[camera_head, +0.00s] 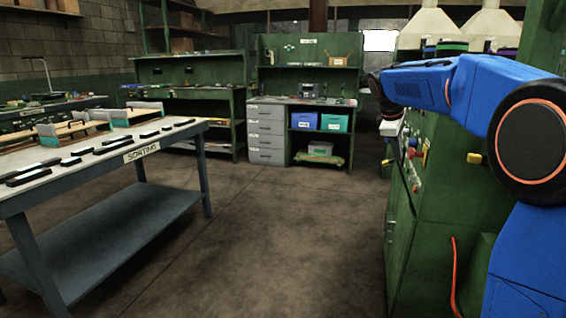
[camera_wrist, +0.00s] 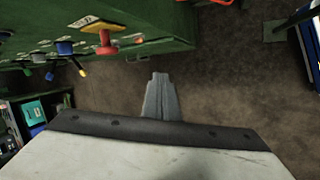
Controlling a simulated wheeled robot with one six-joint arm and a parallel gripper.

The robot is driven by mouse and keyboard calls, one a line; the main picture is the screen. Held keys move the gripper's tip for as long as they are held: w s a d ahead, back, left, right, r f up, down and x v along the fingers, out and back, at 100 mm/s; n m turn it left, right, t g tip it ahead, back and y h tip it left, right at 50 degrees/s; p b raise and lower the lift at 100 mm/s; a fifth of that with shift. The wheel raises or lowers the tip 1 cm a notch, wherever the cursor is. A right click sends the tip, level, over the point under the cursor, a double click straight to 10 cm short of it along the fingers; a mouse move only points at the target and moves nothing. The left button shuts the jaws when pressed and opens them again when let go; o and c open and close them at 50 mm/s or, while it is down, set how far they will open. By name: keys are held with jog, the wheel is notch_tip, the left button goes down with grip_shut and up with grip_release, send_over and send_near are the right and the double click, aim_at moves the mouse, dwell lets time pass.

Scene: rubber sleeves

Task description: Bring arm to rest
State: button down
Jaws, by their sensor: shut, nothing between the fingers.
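My blue arm reaches in from the right of the head view, stretched left above the green machine (camera_head: 440,190). Its far end bends away at the left, and my gripper cannot be made out there. In the wrist view my gripper (camera_wrist: 160,77) shows as grey fingers held together, with nothing between them. The fingertips stand over the brown floor (camera_wrist: 215,85), apart from the green machine's panel (camera_wrist: 140,20), which lies at the upper left. A pale plate with a dark bolted strip fills the bottom of the wrist view.
The sorting table (camera_head: 60,160) with several dark sleeves stands at left. A green workbench (camera_head: 305,100) with drawers, a blue bin (camera_head: 305,121) and a teal bin (camera_head: 335,122) stands at the back. The machine panel's red knob (camera_wrist: 105,45) protrudes near my gripper. The middle floor is clear.

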jog(key=s+a+m+y, duration=0.1)
jog(key=s+a+m, duration=0.1)
jog(key=s, duration=1)
jog(key=s+a+f+m+y, duration=0.1)
jog(key=s+a+f+m, duration=0.1)
jog(key=s+f, duration=0.4)
jog(key=s+a+f+m+y, duration=0.1)
jog(key=s+f+m, duration=0.3)
jog(key=s, duration=1.3)
jog(key=s+a+f+m+t+y, duration=0.1)
jog(key=s+a+f+m, duration=0.2)
jog(key=s+f, duration=0.7)
jog(key=shift+s, duration=0.75)
